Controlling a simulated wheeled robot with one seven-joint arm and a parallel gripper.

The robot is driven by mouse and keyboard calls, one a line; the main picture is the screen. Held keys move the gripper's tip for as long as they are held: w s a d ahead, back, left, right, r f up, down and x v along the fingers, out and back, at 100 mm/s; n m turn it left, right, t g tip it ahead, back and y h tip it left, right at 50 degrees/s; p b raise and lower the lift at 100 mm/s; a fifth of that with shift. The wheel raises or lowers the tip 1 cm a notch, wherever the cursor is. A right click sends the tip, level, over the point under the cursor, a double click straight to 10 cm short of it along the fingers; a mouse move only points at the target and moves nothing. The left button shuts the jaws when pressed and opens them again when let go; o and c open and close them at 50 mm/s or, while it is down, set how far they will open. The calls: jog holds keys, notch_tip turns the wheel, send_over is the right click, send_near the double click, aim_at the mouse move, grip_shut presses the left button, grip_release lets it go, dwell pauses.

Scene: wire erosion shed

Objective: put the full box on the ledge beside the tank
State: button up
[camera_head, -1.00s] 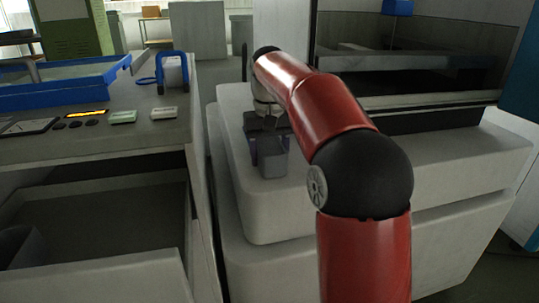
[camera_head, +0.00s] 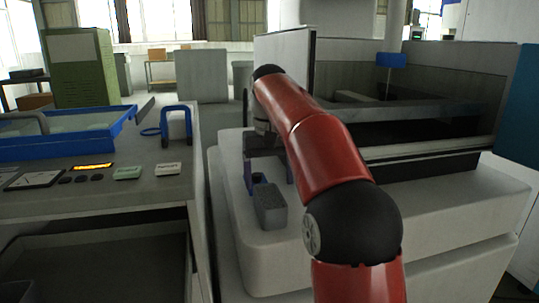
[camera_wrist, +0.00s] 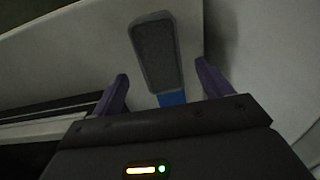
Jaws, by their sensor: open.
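A grey box (camera_head: 270,207) with a blue part (camera_head: 258,180) at its back stands on the pale ledge (camera_head: 305,240) beside the tank (camera_head: 425,128). The box also shows in the wrist view (camera_wrist: 156,52), with a dark grey top and the blue part (camera_wrist: 172,98) on its near side. My gripper (camera_head: 268,178) is open behind the box in the head view. In the wrist view its two fingers (camera_wrist: 162,76) are apart, on either side of the blue part and clear of it. The box's contents are too dim to tell.
A bench on the left holds a blue tray (camera_head: 75,140), a blue-handled item (camera_head: 176,122), and small controls. A narrow gap separates bench and ledge. The tank's wall (camera_head: 285,58) rises behind my arm. The ledge right of the box is bare.

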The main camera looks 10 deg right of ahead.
jog(key=s+r+t+p, duration=0.1)
jog(key=s+r+t, duration=0.2)
jog(key=s, duration=0.9)
jog(key=s+f+t, duration=0.2)
jog(key=s+f, duration=1.3)
jog(key=s, duration=0.1)
jog(key=shift+f+t, duration=0.3)
